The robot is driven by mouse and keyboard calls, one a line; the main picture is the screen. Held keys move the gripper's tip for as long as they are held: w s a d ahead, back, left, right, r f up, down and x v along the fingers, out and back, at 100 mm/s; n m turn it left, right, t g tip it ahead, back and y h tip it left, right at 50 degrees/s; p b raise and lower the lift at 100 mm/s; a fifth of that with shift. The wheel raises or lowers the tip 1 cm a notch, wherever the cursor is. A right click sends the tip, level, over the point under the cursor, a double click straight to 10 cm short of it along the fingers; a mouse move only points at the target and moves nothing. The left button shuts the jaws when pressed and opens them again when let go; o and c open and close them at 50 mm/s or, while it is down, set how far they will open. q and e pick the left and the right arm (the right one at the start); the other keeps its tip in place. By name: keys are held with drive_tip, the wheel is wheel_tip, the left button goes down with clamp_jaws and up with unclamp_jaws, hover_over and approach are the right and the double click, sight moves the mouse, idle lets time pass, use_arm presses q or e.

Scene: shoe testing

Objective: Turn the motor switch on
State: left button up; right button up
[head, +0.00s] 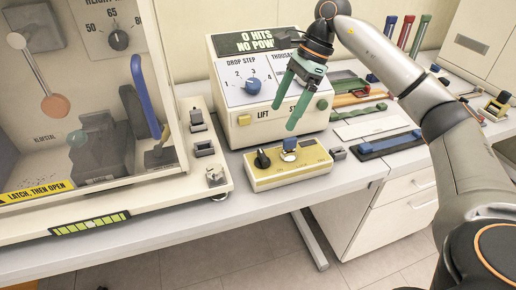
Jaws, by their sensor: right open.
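No label naming the motor switch is readable. Whether that part is on or off cannot be told. My right gripper (283,118) is open and empty, its green fingers pointing down in front of the cream console (225,92), above the yellow box and apart from it. My left gripper is not in view.
The console display (254,42) reads "0 HITS NO POW". A clear-fronted test cabinet (165,80) with a blue handle (144,95) stands at left. A blue-topped bar (388,145) and other tools lie to the right. A small grey block (338,153) sits beside the yellow box.

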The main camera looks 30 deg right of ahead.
sight(263, 155)
drive_tip(key=p+x, duration=0.1)
drive_tip(key=x, duration=1.1)
drive_tip(key=shift+a, duration=0.2)
drive_tip(key=c, duration=1.4)
